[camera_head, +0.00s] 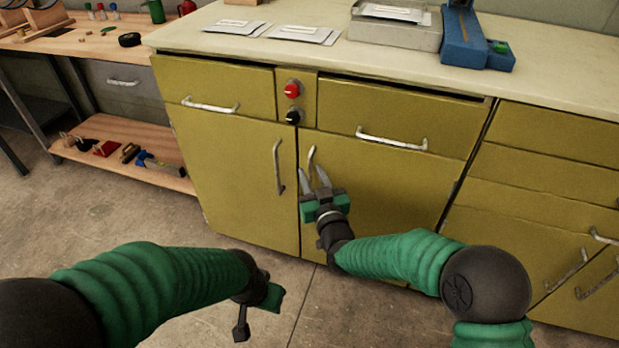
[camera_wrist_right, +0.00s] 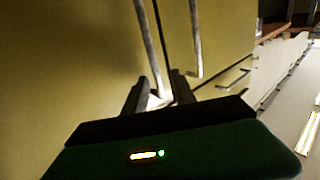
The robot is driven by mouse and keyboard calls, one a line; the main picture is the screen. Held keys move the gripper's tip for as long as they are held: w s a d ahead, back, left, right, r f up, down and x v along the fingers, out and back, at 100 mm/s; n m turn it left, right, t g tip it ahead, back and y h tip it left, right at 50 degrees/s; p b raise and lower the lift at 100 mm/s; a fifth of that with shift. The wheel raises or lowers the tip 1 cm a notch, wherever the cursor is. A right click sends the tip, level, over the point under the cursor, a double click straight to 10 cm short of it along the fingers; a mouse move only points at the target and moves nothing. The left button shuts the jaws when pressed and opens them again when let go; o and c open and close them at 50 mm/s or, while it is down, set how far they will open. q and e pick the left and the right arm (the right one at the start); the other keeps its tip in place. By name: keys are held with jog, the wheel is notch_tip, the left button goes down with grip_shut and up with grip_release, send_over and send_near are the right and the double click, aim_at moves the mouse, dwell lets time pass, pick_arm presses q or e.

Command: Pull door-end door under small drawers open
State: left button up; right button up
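The yellow-green cabinet has a left door (camera_head: 235,180) and a right door (camera_head: 385,185) under its drawers, both looking closed. The left door's vertical handle (camera_head: 278,167) is free. The right door's vertical handle (camera_head: 311,158) is partly hidden behind my right gripper (camera_head: 314,180). That gripper's fingers are apart. In the wrist view, a metal handle (camera_wrist_right: 150,45) runs down between its fingertips (camera_wrist_right: 160,95), without clear contact on both sides. The other handle (camera_wrist_right: 195,40) stands to the right. My left gripper (camera_head: 255,305) hangs low over the floor, empty; its finger gap is unclear.
Drawers with bar handles (camera_head: 392,139) sit above the doors, with red and black knobs (camera_head: 292,90) between them. The pale countertop (camera_head: 550,65) holds packets and a blue tool. A wooden workbench (camera_head: 75,42) stands at left. The floor (camera_head: 110,215) before the cabinet is clear.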

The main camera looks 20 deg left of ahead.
jog(key=shift+w+a+f, duration=0.1)
jog(key=shift+w+a, duration=0.15)
jog(key=shift+w, duration=0.3)
jog(key=shift+w+r, duration=0.2)
jog(key=shift+w, duration=0.15)
grip_shut()
dwell(0.8)
